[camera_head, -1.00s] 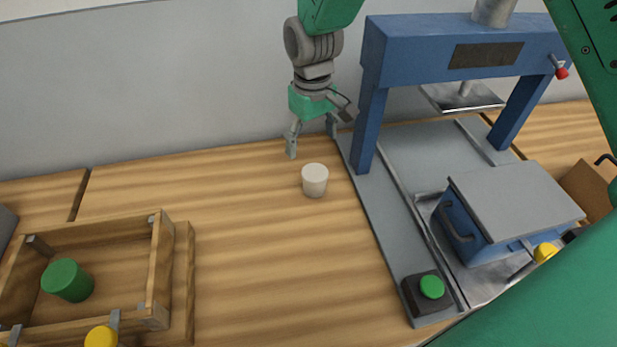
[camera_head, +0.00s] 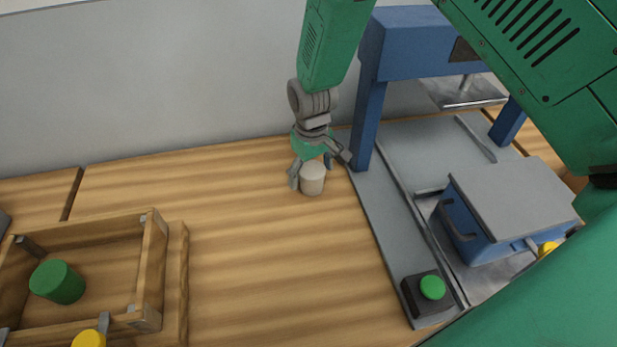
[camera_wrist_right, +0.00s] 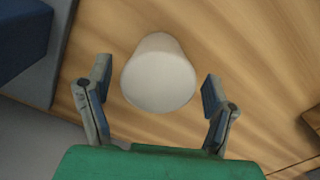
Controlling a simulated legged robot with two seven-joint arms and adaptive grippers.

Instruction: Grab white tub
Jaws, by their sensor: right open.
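The white tub (camera_head: 313,180) stands upright on the wooden bench, left of the blue press frame. It also shows in the right wrist view (camera_wrist_right: 158,75), just ahead of and between the fingers. My right gripper (camera_head: 312,172) is open and low behind the tub, with one finger on each side of it. In the right wrist view the open fingers (camera_wrist_right: 156,90) stand apart from the tub, with a gap on both sides. My left gripper is not in view.
The blue press (camera_head: 370,120) with its grey base stands close right of the tub. A black box with a green button (camera_head: 432,288) sits on that base. A wooden crate (camera_head: 155,265) with a green cylinder (camera_head: 57,282) is at lower left. Bench between is clear.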

